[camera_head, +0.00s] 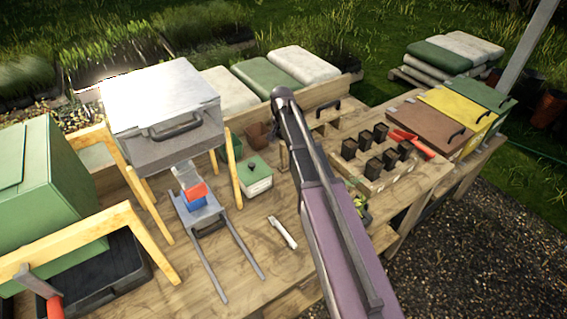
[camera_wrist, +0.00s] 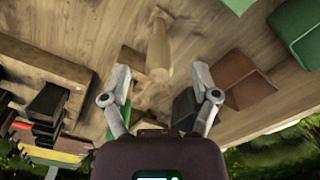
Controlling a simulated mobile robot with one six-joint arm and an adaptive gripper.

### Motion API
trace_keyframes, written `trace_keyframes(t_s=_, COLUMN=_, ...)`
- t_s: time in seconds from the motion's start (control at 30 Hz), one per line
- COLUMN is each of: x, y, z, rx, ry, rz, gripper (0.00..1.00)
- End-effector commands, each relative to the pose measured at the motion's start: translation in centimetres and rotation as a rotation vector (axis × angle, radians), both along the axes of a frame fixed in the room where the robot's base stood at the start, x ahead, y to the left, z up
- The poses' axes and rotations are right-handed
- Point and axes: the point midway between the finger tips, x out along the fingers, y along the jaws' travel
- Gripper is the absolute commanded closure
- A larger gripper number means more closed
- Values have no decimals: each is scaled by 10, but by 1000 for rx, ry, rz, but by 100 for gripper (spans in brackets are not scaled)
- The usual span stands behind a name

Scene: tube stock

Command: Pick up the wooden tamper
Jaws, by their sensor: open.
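The wooden tamper (camera_wrist: 158,45) appears in the wrist view as a pale, rounded wooden piece on the plank tabletop, with a narrow handle and a wider end. My gripper (camera_wrist: 161,71) is open, its two grey fingers spread either side of the wider end. Nothing is held between them, and I cannot tell how far above the table they are. In the head view my arm hides the gripper. A small wooden piece just left of my arm may be part of the tamper.
In the wrist view a brown pot (camera_wrist: 240,80) and a dark pot (camera_wrist: 185,108) are close to the right finger. In the head view, a wooden tray (camera_head: 372,182) with several black pots is right of my arm; a green box (camera_head: 256,182) is left.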

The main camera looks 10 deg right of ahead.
Motion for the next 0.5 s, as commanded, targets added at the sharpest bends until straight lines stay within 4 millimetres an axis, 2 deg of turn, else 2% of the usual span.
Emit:
trace_keyframes(t_s=0.27, x=0, y=-1, z=-1, rx=0, ry=0, rz=-1, gripper=22)
trace_keyframes(t_s=0.5, x=2, y=-3, z=-12, rx=0, ry=0, rz=-1, gripper=22)
